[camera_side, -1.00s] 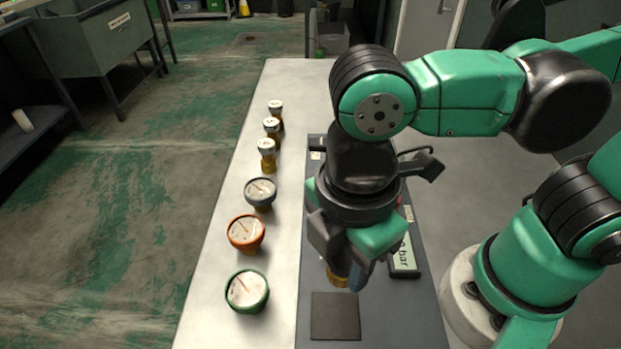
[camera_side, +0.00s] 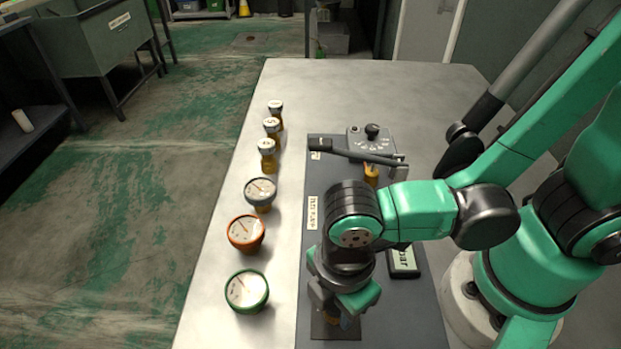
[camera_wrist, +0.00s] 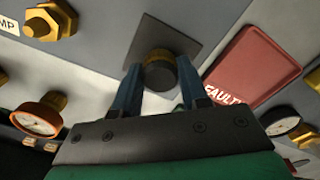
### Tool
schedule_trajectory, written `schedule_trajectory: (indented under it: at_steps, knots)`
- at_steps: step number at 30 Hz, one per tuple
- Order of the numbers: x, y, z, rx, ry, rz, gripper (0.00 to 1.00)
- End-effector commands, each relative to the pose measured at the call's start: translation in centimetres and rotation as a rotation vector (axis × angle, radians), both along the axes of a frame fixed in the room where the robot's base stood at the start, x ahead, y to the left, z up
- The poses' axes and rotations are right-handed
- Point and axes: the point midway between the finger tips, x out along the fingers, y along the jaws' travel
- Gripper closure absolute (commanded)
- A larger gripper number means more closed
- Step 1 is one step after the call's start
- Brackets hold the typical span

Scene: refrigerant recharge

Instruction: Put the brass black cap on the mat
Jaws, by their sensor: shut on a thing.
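My gripper (camera_wrist: 160,92) is shut on the brass black cap (camera_wrist: 160,72), which sits between its two blue fingers in the wrist view. The cap shows a dark round end and a brass part beyond it. It is over the dark square mat (camera_wrist: 185,45); I cannot tell whether it touches the mat. In the side view my gripper (camera_side: 334,312) is low over the mat (camera_side: 322,328), and the cap's brass edge shows only slightly below the fingers. Most of the cap is hidden there.
A green gauge (camera_side: 247,291), an orange gauge (camera_side: 246,233) and a blue-grey gauge (camera_side: 261,192) stand left of the mat, with several brass fittings (camera_side: 267,155) behind. A red FAULT plate (camera_wrist: 252,68) lies beside the mat.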

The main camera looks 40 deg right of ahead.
Motion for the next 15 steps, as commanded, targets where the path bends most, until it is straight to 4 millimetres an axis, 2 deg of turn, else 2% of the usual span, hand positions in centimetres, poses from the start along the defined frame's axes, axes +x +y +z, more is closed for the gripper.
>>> schedule_trajectory:
  at_steps: [13,14,15]
  knots:
    - [-0.01,-0.01,-0.67,0.0,0.0,0.0,1.0]
    - [-0.01,-0.02,-0.71,0.0,0.0,0.0,0.59]
    - [-0.02,-0.03,-0.68,0.0,0.0,0.0,0.47]
